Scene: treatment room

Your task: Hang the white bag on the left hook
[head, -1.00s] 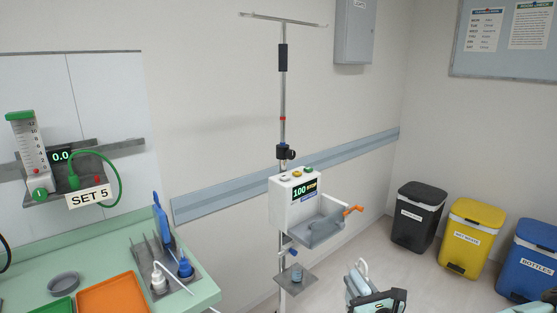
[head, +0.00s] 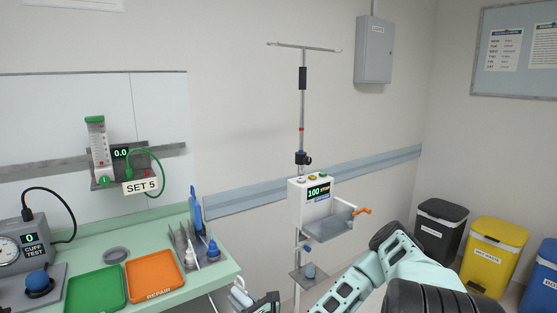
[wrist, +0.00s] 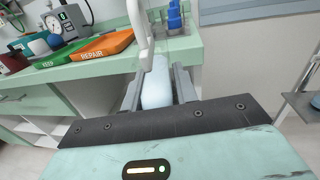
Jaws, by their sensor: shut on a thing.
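The white bag (wrist: 156,88) is between the two fingers of my gripper (wrist: 158,92) in the wrist view, with a pale curved part rising above it. In the head view the bag (head: 240,297) shows only in part at the bottom edge, beside my dark gripper (head: 264,304). The drip stand (head: 303,115) stands by the wall, right of the counter. Its crossbar (head: 305,47) has a small upturned hook at each end; the left hook (head: 268,44) is bare. My gripper is low, well below the crossbar.
The stand carries a white pump box (head: 296,200) with a grey tray and orange handle, and a small shelf (head: 308,284) below. The green counter (head: 228,268) at left holds a green tray (head: 95,288), an orange tray (head: 153,272) and blue bottles. Bins stand at right.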

